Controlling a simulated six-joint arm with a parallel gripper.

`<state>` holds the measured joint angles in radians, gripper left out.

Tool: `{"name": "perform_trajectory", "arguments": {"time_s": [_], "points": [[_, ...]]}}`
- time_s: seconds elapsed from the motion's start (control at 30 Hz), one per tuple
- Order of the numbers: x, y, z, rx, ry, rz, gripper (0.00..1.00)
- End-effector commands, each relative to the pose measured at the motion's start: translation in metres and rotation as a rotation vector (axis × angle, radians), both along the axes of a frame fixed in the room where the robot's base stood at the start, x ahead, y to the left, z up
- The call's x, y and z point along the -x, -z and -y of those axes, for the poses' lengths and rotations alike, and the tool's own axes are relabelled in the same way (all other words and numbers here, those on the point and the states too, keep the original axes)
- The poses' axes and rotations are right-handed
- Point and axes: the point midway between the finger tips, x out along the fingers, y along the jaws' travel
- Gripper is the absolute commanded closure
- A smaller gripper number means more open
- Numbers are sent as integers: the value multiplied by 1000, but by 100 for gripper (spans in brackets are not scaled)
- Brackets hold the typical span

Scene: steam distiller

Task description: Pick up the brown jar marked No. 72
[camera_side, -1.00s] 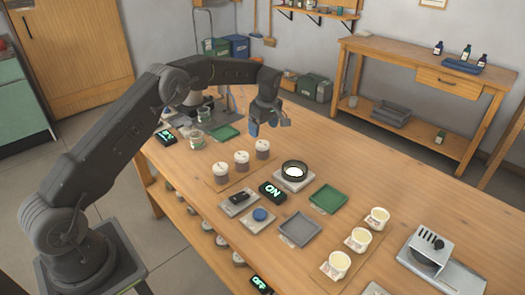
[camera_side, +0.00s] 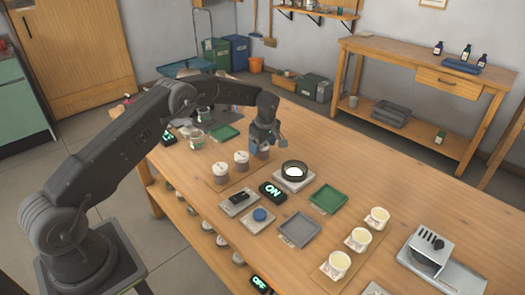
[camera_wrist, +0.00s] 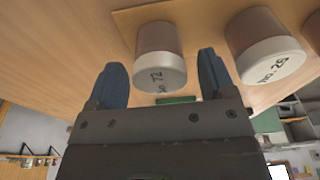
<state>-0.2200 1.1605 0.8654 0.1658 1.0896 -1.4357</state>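The jar marked No. 72 (camera_wrist: 160,50) is brown with a pale lid and stands between my fingertips in the wrist view. Its number shows on the lid. In the side view it appears to be the far jar (camera_side: 263,156) of a row of three, partly hidden by my gripper (camera_side: 267,146). My gripper's blue fingers (camera_wrist: 163,78) are open, with gaps on both sides of the jar; I cannot tell whether the fingertips reach down beside its body.
A jar marked No. 26 (camera_wrist: 268,48) stands close beside it. The jars share a thin wooden board (camera_side: 218,187). A black-ringed dish on a scale (camera_side: 294,173) and a lit ON switch (camera_side: 272,192) stand to the right. A green tray (camera_side: 225,133) lies behind.

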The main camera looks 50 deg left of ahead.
Motion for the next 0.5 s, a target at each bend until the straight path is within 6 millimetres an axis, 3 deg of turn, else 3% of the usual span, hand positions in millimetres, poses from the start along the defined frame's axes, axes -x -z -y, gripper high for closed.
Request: {"name": "perform_trajectory", "arguments": {"time_s": [0.07,0.5], "points": [[0,0,0,0,0,0,32],[0,-1,0,0,0,0,74]]}}
